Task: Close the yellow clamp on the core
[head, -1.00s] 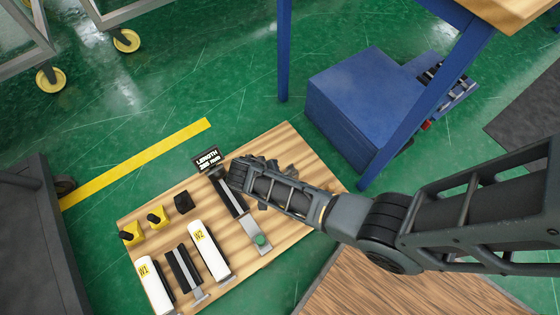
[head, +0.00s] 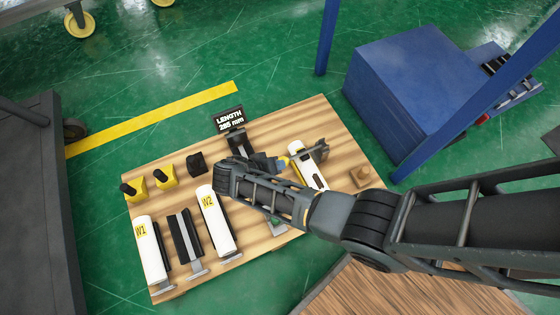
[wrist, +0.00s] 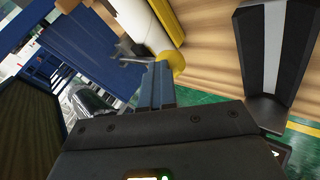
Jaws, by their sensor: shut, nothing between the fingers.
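My gripper (head: 274,164) is low over the wooden board, at the left end of a white roll (head: 310,168). In the wrist view its narrow fingers (wrist: 157,72) are together and empty. Their tips are close to a round yellow piece (wrist: 174,62) at the end of the white roll (wrist: 131,16); I cannot tell if they touch it. The yellow piece (head: 284,162) also shows in the head view, partly hidden. I cannot tell whether it is the clamp or how far closed it is. Two yellow clamps with black knobs (head: 135,189) (head: 166,177) stand at the board's left.
White rolls W1 (head: 151,250) and W2 (head: 215,222) stand on the board's front left, around a dark rack (head: 185,238). A black block (head: 197,163) and a LENGTH display (head: 229,119) are behind. A blue box (head: 400,85) and blue table leg stand at the right.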

